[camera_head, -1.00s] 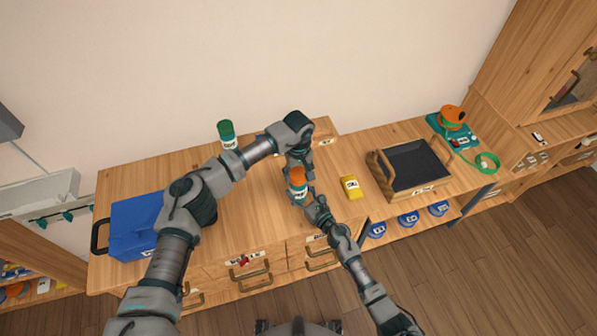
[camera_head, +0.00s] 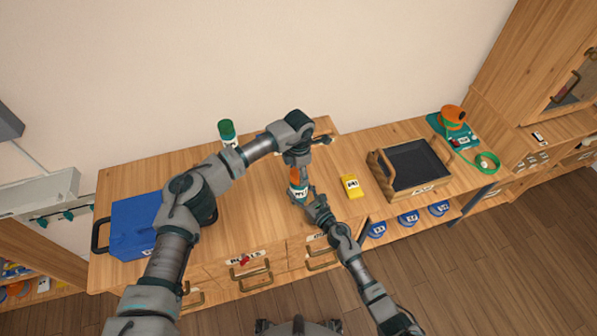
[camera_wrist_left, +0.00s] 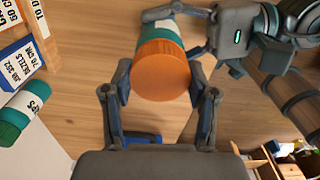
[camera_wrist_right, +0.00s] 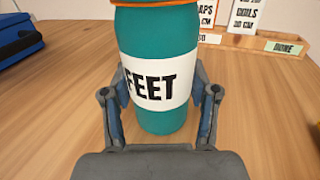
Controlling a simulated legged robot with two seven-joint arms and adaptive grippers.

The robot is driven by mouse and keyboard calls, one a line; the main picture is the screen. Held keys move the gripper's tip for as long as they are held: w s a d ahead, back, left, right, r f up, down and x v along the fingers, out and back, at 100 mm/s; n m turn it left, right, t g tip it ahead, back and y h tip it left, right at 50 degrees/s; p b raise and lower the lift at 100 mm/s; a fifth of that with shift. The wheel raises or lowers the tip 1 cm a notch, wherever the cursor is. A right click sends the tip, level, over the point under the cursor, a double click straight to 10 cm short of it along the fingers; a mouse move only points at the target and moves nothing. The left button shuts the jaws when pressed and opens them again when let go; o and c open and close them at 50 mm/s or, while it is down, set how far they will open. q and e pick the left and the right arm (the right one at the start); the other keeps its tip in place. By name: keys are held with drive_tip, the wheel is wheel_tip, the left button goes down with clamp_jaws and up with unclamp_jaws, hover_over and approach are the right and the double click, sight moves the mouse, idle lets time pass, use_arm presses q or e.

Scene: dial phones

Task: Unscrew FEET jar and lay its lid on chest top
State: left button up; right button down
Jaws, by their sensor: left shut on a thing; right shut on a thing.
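The FEET jar (camera_wrist_right: 150,65) is teal with a white label and stands upright on the chest top (camera_head: 250,215). Its orange lid (camera_wrist_left: 161,70) is on the jar, seen from above in the left wrist view. My right gripper (camera_wrist_right: 160,105) is shut on the jar body from the near side. My left gripper (camera_wrist_left: 161,85) points down from above, its fingers on both sides of the orange lid and shut on it. In the head view the lid (camera_head: 295,174) shows just under my left gripper (camera_head: 297,165).
A jar with a green lid (camera_head: 227,132) stands at the back left. A blue box (camera_head: 135,225) is at the left end. A yellow block (camera_head: 351,187) and a dark tray with wooden sides (camera_head: 415,165) are to the right. Bare wood lies left of the FEET jar.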

use_arm(q)
drive_tip(key=n, duration=0.5)
drive_tip(key=shift+w+d, duration=0.1)
use_arm(e)
drive_tip(key=shift+s+a, duration=0.15)
drive_tip(key=shift+a, duration=0.1)
use_arm(q)
drive_tip(key=n, duration=1.9)
drive_tip(key=shift+w+r, duration=0.1)
drive_tip(key=shift+s+r, duration=0.2)
use_arm(e)
drive_tip(key=shift+d, duration=0.1)
use_arm(q)
drive_tip(key=shift+r, duration=0.15)
drive_tip(key=shift+r, duration=0.85)
